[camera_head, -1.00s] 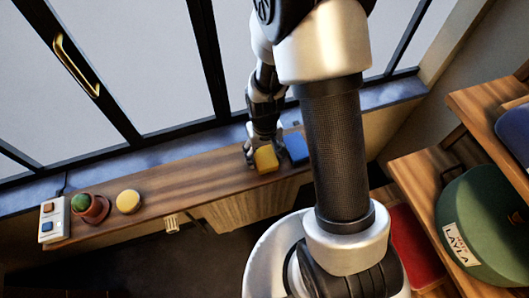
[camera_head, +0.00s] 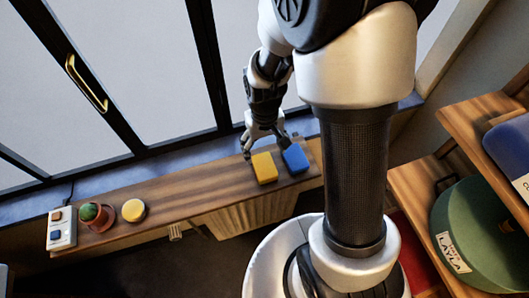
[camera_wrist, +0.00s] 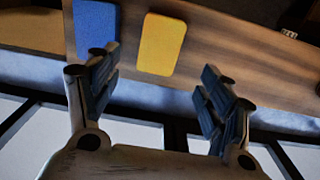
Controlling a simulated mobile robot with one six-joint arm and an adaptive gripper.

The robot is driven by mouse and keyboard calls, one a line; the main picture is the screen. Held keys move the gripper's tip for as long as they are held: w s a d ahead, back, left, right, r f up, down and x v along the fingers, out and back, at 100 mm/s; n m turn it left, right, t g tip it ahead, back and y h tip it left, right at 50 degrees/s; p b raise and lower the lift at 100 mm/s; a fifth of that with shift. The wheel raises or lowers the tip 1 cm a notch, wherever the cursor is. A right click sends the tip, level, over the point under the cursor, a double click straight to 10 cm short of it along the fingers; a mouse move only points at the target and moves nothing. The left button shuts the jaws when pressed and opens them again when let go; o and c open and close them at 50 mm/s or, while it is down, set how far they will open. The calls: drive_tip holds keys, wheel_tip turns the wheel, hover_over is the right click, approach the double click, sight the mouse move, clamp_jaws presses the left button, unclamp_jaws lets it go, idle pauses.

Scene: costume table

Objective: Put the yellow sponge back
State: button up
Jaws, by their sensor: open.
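The yellow sponge (camera_head: 264,168) lies flat on the wooden shelf top, just left of a blue sponge (camera_head: 295,158). In the wrist view the yellow sponge (camera_wrist: 162,44) sits beyond the fingertips, between the two fingers and nearer the left one. The blue sponge (camera_wrist: 97,27) is beside it, with a gap between them, beyond the left finger. My gripper (camera_head: 266,147) is open and empty at the window side of the yellow sponge; it also shows open in the wrist view (camera_wrist: 160,75). Nothing is between its fingers.
Windows run behind the shelf. A wooden stand with a green round box (camera_head: 475,232) is at right. The shelf's middle is clear.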

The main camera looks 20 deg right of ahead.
wheel_tip(320, 180, up, 13)
drive_tip(key=s+t, duration=0.2)
drive_tip(key=s, duration=0.1)
drive_tip(key=s+r+t, duration=0.2)
drive_tip(key=s+r, duration=0.9)
drive_tip(key=s, duration=0.1)
drive_tip(key=shift+t, duration=0.3)
drive_tip(key=shift+c, duration=0.6)
